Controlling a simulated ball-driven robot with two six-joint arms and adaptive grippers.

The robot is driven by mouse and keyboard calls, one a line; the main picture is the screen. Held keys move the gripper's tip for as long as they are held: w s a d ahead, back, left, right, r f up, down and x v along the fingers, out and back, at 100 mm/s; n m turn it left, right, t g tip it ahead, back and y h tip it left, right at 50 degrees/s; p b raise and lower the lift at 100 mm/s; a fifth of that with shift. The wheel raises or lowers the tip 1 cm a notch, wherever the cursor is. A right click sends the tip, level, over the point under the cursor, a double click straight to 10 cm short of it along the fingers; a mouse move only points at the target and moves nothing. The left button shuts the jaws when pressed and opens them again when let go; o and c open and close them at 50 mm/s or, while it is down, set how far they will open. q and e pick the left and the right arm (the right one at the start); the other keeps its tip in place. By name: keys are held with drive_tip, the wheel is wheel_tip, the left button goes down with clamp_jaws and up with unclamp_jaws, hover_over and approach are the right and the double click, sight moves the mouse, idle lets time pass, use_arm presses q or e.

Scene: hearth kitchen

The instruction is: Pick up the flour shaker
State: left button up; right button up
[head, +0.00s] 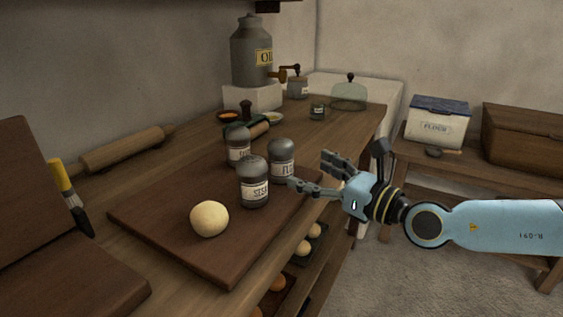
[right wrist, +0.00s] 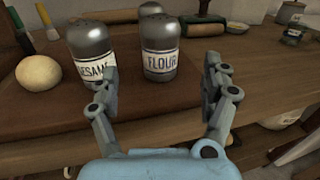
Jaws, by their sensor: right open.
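The flour shaker (head: 281,161) is a grey metal shaker with a white label, standing upright near the right edge of the dark wooden board (head: 160,229). In the right wrist view the flour shaker (right wrist: 159,52) stands ahead, between the lines of my open fingers, its FLOUR label facing me. My right gripper (head: 310,174) is open and empty, just right of the shaker; its fingers (right wrist: 163,90) stop short of it. A sesame shaker (head: 254,184) stands close by in front; it also shows at left in the right wrist view (right wrist: 91,50). My left gripper is not in view.
A third shaker (head: 237,146) stands behind the flour one. A dough ball (head: 209,218) lies on the board. A rolling pin (head: 122,150), an oil can (head: 251,52) and a glass dome (head: 349,94) stand farther off. The counter's right edge is below my gripper.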

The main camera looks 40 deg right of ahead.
sight(291, 164)
drive_tip(key=w, duration=0.3)
drive_tip(key=shift+w+f, duration=0.1)
drive_tip(key=shift+w, duration=0.5)
drive_tip(key=w, duration=0.4)
drive_tip(key=shift+w+a+f, duration=0.1)
drive_tip(key=shift+w+f, duration=0.05)
drive_tip(key=shift+w, duration=0.05)
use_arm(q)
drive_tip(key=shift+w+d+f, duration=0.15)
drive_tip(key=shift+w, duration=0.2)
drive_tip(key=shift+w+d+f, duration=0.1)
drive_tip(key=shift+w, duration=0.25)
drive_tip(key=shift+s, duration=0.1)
use_arm(e)
drive_tip(key=shift+c, duration=0.3)
